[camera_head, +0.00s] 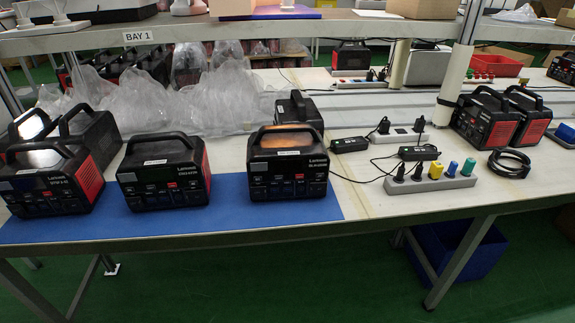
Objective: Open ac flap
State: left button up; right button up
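Three black power stations stand in a row on a blue mat (227,217) at the front left of the table. They are the left one (48,185) with a red side, the middle one (160,180), and the right one (288,172) with an orange-brown sheen on top. Each has a carry handle and a front panel facing me, with small dark covers along its lower part. I cannot tell which cover is the ac flap or whether any is open. Neither of my grippers shows in the head view.
A power strip (432,185) with coloured plugs and cables lies right of the mat, near a coiled black cable (509,164). More power stations (486,120) stand at the right. Clear plastic bags (220,95) lie behind the row. A shelf (230,27) crosses above. The table's front strip is clear.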

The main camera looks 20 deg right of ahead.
aim_at(315, 189)
jog(key=k, duration=0.6)
jog(key=z, duration=0.55)
jog(key=i, duration=1.25)
jog(key=u, duration=0.1)
